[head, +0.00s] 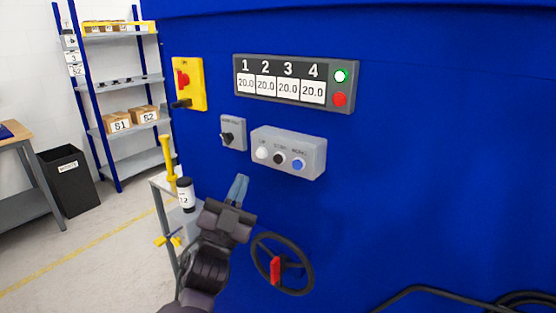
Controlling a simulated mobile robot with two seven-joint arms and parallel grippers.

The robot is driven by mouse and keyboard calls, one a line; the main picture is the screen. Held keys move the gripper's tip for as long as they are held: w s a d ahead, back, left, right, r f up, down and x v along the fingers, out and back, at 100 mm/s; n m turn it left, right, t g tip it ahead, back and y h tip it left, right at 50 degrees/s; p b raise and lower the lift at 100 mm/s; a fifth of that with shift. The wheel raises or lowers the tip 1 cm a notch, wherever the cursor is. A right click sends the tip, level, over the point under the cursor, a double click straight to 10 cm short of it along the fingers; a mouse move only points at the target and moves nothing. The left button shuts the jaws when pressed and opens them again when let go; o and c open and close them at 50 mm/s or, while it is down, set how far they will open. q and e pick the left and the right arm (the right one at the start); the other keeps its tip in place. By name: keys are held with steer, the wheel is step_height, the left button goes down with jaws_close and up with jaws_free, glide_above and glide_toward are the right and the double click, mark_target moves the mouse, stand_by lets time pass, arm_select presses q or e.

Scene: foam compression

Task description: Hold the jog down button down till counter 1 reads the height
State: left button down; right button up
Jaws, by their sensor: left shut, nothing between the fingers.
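The jog button box (290,153) is a grey box on the blue machine face. It has a white button labelled UP (262,153), a black button with the label DOWN above it (279,158), and a blue button (298,164). The counter panel (295,83) is above it; counter 1 (246,84) reads 20.0, and counters 2, 3 and 4 also read 20.0. My left gripper (238,184) is shut and empty, below and left of the button box, apart from it. My right gripper is not in view.
A small grey selector switch (232,133) sits left of the button box. A handwheel (282,264) with a red handle is below right of my gripper. A yellow switch box (188,84) is at upper left.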

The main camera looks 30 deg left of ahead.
mark_target(278, 159)
arm_select(q)
steer(key=shift+w, duration=0.1)
steer(key=w+b, duration=0.2)
steer(key=w, duration=0.6)
steer(key=shift+w+d, duration=0.3)
steer(key=shift+d, duration=0.05)
stand_by(0.9)
stand_by(0.4)
stand_by(0.4)
steer(key=shift+w, duration=0.1)
